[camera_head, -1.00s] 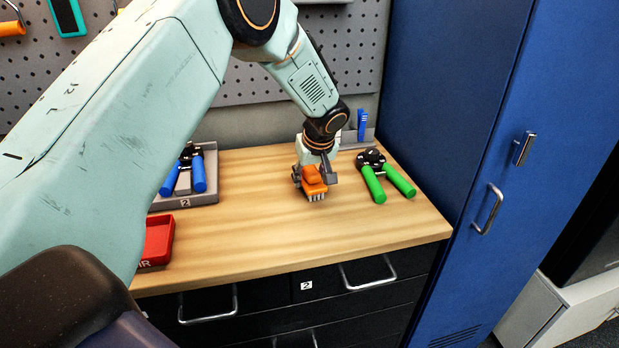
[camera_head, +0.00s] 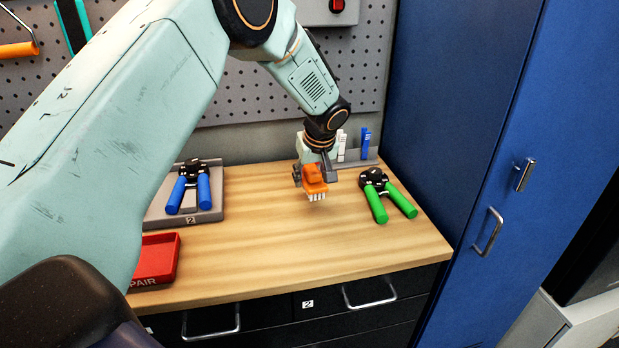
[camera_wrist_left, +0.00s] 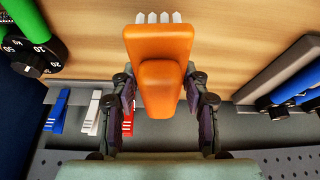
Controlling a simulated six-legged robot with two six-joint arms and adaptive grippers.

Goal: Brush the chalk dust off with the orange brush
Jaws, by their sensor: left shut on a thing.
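The orange brush (camera_head: 314,178) has a block-shaped body and pale bristles that point down toward the wooden bench top (camera_head: 270,240). My left gripper (camera_head: 313,172) is shut on it, over the middle of the bench. In the left wrist view the brush (camera_wrist_left: 160,60) sits between the two fingers (camera_wrist_left: 163,105), with its white bristles at the far end. I cannot tell whether the bristles touch the wood. No chalk dust can be made out on the bench. My right gripper is not in view.
Green-handled grips (camera_head: 385,195) lie right of the brush. Blue-handled grips (camera_head: 190,187) lie on a grey tray (camera_head: 208,216) at left. A red tray (camera_head: 157,260) is front left.

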